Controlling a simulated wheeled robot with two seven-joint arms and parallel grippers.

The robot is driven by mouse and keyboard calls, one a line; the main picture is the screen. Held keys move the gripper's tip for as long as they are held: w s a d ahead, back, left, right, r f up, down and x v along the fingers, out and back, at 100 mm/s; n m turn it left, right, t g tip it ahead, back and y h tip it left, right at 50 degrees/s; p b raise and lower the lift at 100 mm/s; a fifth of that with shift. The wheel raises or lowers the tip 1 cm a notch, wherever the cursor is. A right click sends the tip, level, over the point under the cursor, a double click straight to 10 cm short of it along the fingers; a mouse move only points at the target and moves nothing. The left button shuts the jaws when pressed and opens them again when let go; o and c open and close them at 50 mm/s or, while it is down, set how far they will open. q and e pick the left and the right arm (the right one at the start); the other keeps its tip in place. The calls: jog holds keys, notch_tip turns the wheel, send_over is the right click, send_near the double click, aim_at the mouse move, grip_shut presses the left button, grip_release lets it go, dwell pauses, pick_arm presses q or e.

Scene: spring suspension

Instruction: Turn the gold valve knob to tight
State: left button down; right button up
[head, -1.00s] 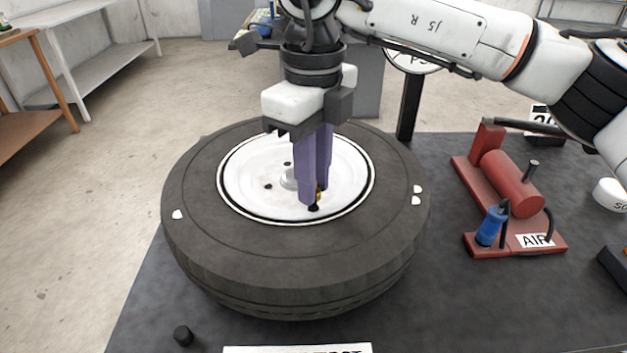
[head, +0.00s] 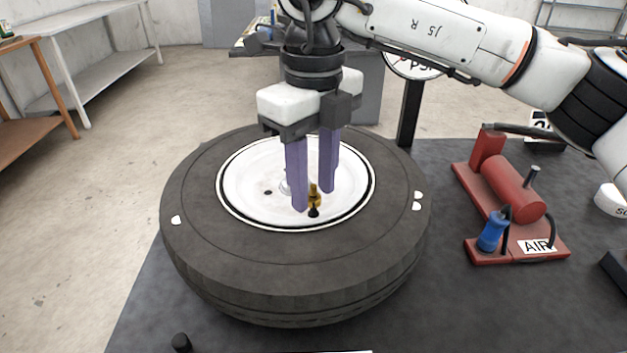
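The gold valve knob (head: 314,193) stands on a short black stem inside the white wheel rim (head: 245,196), near the rim's front edge. The black tire (head: 200,240) lies flat around the rim. My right gripper (head: 314,201) points down over the rim with its two purple fingers apart. One finger is to the left of the knob and the other is to its right and a little behind. The gripper is open, and a gap shows between the knob and the fingers. My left gripper is not in the picture.
A red air pump (head: 513,188) with a blue nozzle (head: 493,231) stands at the right of the dark table. A gauge on a black post (head: 409,112) rises behind the tire. A small black cap (head: 181,342) lies at the front left.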

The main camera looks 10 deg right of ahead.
aim_at(313, 186)
dwell(0.3)
notch_tip(313, 186, up, 10)
jog(key=shift+p, duration=0.3)
dwell(0.4)
